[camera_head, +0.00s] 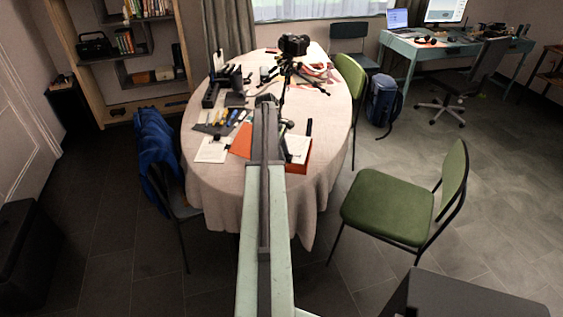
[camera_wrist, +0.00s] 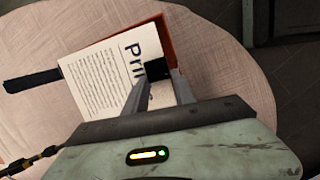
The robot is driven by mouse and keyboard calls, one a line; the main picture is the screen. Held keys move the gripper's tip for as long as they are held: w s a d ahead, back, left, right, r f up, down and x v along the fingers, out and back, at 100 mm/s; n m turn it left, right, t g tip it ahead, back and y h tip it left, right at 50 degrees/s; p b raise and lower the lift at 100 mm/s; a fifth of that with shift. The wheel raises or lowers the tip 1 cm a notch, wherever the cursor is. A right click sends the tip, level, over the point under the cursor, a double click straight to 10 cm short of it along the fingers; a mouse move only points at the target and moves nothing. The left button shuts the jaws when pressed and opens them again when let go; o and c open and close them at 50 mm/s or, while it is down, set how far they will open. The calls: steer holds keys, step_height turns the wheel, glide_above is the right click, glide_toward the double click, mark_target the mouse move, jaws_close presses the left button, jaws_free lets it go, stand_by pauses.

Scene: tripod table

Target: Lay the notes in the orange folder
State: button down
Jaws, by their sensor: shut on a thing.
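The notes (camera_wrist: 108,75), a white printed sheet with large dark lettering along one edge, lie under my fingertips in the wrist view. My gripper (camera_wrist: 157,72) is shut on the notes near their lettered edge. The orange folder (camera_wrist: 167,38) shows along the far and right edges of the notes, beneath them. In the head view the notes (camera_head: 297,147) show just right of my arm, over the orange folder (camera_head: 240,143). My arm hides the middle of the folder and my fingertips there. I cannot tell whether the notes touch the folder.
A black bar (camera_wrist: 32,80) lies beside the notes. Another white sheet (camera_head: 213,150) and several tools are left of the folder on the cloth-covered table (camera_head: 235,190). A camera on a tripod (camera_head: 292,60) stands behind. A green chair (camera_head: 395,205) is at the right.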

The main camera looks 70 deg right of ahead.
steer(key=f+b, duration=0.4)
steer(key=shift+w+d, duration=0.1)
steer(key=shift+d, duration=0.1)
steer(key=shift+r+p, duration=0.2)
steer(key=shift+p, duration=0.1)
steer(key=shift+f, duration=0.2)
steer(key=c, duration=1)
jaws_free()
steer(key=shift+r, duration=0.1)
steer(key=p+v, duration=1.1)
steer(key=v, duration=0.1)
steer(key=shift+r+p, duration=0.15)
steer(key=shift+p, duration=0.2)
